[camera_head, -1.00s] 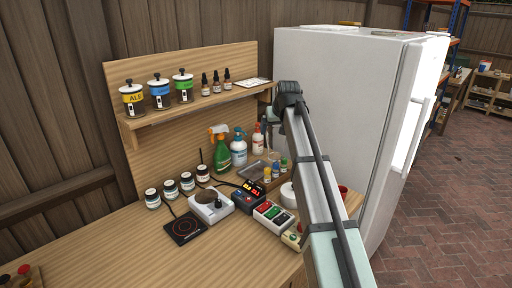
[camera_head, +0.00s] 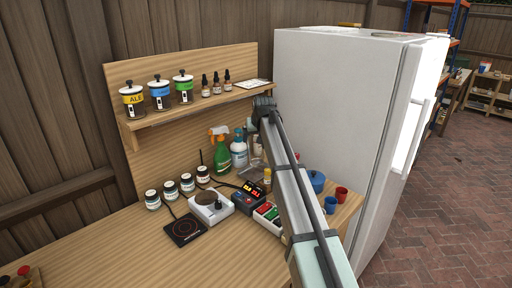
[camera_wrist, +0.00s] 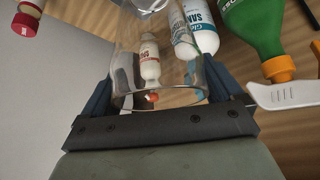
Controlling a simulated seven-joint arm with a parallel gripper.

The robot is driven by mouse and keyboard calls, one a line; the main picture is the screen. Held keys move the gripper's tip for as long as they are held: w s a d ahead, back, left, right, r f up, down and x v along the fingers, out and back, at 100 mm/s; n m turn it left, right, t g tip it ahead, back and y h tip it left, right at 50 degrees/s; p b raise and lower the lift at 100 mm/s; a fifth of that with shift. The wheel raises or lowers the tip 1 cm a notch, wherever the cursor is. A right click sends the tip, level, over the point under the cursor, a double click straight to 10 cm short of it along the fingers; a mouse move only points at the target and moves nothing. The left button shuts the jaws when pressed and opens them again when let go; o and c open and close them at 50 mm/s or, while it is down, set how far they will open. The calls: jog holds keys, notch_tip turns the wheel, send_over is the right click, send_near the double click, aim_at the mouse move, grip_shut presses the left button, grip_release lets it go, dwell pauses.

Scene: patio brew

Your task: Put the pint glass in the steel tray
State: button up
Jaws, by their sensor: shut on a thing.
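The pint glass (camera_wrist: 172,98) is clear and shows in the wrist view, between the two fingers of my gripper (camera_wrist: 158,88). My gripper is shut on it, and bottles show through its wall. In the head view my arm hides most of the gripper and the glass. The steel tray (camera_head: 249,172) lies on the bench at the foot of the back board. My arm covers much of it, so I cannot tell how far the glass is from it.
A green spray bottle (camera_head: 221,155) and a white sanitizer bottle (camera_head: 238,151) stand just left of my arm. A yellow-capped bottle (camera_head: 267,178) is close to the arm. A blue pot (camera_head: 316,182) and red cup (camera_head: 341,194) stand right. The fridge (camera_head: 335,110) borders the bench.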

notch_tip(320, 180, down, 4)
jog(key=shift+f, duration=0.25)
jog(key=shift+w+a+f, duration=0.15)
jog(key=shift+f, duration=0.1)
jog(key=o, duration=1.4)
jog(key=v, duration=1.2)
